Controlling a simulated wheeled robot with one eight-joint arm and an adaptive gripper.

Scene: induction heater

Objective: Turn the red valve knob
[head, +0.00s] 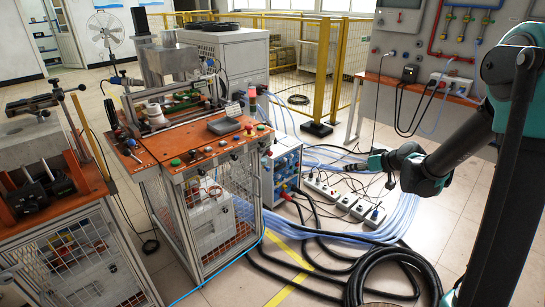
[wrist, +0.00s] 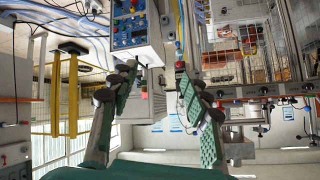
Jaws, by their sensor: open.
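No part can be told for certain as the red valve knob. A small red round knob (wrist: 180,65) shows in the wrist view, just beyond my right finger, at the corner of the workbench. My gripper (head: 352,165) is out to the right of that bench, above the floor cables, pointing left. In the wrist view, my gripper (wrist: 157,76) has its two green-padded fingers spread apart with nothing between them. It touches no knob.
A blue-panelled control box (head: 286,172) stands right of the bench. Power strips (head: 345,198) and thick black hoses (head: 385,260) cover the floor. A yellow fence (head: 322,70) stands behind. Red and blue pipes with yellow-handled valves (head: 447,18) are on the back-right wall panel.

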